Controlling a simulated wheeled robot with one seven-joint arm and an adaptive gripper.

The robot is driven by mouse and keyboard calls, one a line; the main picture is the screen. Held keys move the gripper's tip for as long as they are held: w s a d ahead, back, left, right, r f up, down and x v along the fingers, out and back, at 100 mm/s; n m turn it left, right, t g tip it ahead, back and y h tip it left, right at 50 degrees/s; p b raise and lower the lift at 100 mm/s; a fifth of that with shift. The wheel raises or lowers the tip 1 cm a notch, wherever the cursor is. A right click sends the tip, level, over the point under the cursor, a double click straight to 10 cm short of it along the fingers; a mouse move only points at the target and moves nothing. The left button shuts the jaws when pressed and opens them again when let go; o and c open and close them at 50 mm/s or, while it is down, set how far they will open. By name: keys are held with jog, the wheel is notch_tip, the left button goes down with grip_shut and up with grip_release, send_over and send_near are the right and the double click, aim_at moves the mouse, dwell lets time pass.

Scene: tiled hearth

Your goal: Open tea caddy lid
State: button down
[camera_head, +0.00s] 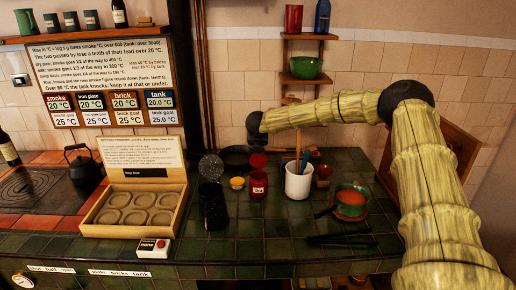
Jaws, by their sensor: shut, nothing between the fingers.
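A tall dark speckled canister (213,206) stands upright on the green tiles. A round dark disc (210,166) stands above and behind its rim, like a raised lid. A short red tin (259,187) with a pale label stands to its right, and a round red piece (258,160) shows just above and behind it. I cannot tell for certain which one is the tea caddy. My arm reaches in from the right, and my gripper (257,146) is small and dark above the red tin. It is shut and empty. Its fingertips are hard to make out, and contact cannot be told.
A white crock (298,182) with a blue-handled tool stands right of the tin. A green pan (350,202) and dark tongs (340,238) lie further right. The front middle tiles are clear.

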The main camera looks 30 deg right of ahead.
jog(key=shift+r, duration=0.15)
jog(key=shift+r+p, duration=0.3)
jog(key=shift+r, duration=0.35)
jog(key=shift+a, duration=0.1)
